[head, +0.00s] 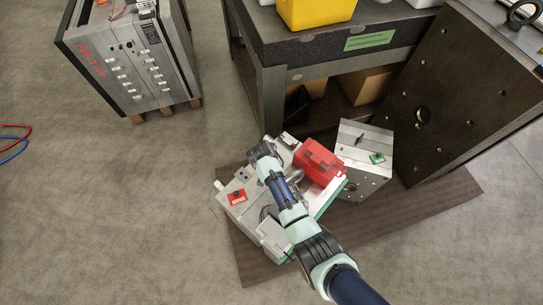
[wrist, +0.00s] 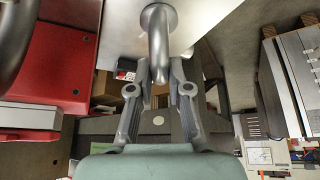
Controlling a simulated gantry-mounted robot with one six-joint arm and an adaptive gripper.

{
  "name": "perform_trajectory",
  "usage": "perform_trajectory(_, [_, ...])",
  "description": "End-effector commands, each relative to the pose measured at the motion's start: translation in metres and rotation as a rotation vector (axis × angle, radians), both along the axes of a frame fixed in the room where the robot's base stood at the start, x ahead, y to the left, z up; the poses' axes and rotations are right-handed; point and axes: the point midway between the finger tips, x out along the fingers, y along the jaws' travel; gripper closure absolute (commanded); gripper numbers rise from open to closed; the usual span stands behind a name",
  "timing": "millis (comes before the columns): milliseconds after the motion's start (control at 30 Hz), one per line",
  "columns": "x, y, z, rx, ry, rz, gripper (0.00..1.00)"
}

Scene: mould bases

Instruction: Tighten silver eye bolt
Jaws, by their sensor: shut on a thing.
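The silver eye bolt (wrist: 158,42) is at the top middle of the wrist view, with its round collar against a pale metal face. My gripper (wrist: 160,74) is shut on the eye bolt's ring, one finger on each side. In the head view, my arm reaches over the grey mould base (head: 237,181) and its wrist hides the grip. The thread and how far it sits in the hole are hidden.
A red block (head: 320,160) sits on the mould base close to my arm; it also shows in the wrist view (wrist: 62,75). A smaller steel block (head: 365,140), a leaning dark plate (head: 455,95) and a workbench (head: 300,45) stand close by.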

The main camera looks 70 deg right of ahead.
Motion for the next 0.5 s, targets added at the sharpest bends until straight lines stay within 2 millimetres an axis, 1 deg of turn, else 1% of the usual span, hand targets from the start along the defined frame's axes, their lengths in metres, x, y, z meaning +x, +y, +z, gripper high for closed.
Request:
perform_trajectory(33, [0.0020,0.0004,-0.0065,0.000,0.000,-0.066,1.00])
perform_trajectory(100, [0.0013,0.0005,-0.0055,0.002,0.000,-0.138,1.00])
perform_trajectory(167, [0.0009,0.0005,-0.0041,0.002,-0.001,-0.172,1.00])
perform_trajectory(500, [0.0000,0.0013,-0.0050,0.005,0.000,-0.205,1.00])
